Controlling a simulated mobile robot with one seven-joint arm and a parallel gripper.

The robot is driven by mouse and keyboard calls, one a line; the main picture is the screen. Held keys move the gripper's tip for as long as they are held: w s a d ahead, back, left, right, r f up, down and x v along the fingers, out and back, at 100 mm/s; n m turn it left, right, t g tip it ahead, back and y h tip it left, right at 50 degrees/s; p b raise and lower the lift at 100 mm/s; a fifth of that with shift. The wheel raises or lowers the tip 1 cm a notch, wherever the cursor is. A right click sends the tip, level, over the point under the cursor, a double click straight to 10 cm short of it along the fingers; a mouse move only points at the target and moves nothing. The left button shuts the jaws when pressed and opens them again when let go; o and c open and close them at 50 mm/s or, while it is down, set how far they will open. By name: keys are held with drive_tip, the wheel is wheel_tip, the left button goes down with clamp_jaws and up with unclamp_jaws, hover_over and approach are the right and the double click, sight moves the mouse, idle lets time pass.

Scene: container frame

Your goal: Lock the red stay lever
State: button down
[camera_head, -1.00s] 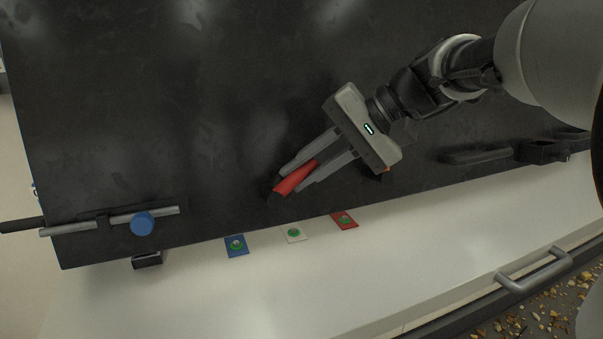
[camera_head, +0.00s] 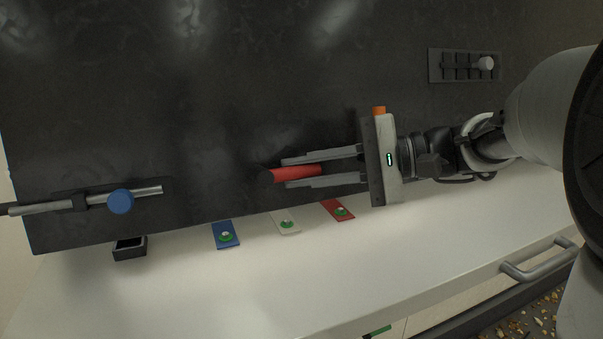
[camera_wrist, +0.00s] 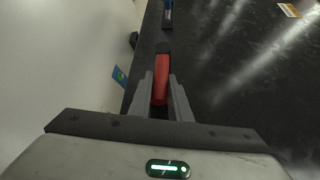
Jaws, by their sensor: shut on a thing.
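The red stay lever (camera_head: 297,173) is a red handle with a dark pivot end on the black panel. In the head view it lies nearly level, with the pivot at its left end. My gripper (camera_head: 284,172) reaches in from the right, its two fingers above and below the lever, shut on it. In the wrist view the red lever (camera_wrist: 160,86) stands between the two fingers of my gripper (camera_wrist: 160,82). The lever's end toward the palm shows between the fingers. Whether the lever is latched cannot be seen.
A sliding bolt with a blue knob (camera_head: 121,201) is on the panel at left. Blue (camera_head: 229,243), white (camera_head: 292,229) and red (camera_head: 328,203) plates with green buttons lie along the white ledge. A slotted plate with a white knob (camera_head: 486,63) is at upper right. A drawer handle (camera_head: 540,261) juts out below.

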drive_tip(key=shift+s+f, duration=0.1)
idle(0.3)
drive_tip(key=c, duration=1.6)
unclamp_jaws()
drive_tip(key=shift+c, duration=0.2)
drive_tip(key=p+v, duration=0.2)
drive_tip(key=v, duration=1.5)
drive_tip(key=shift+d, duration=0.2)
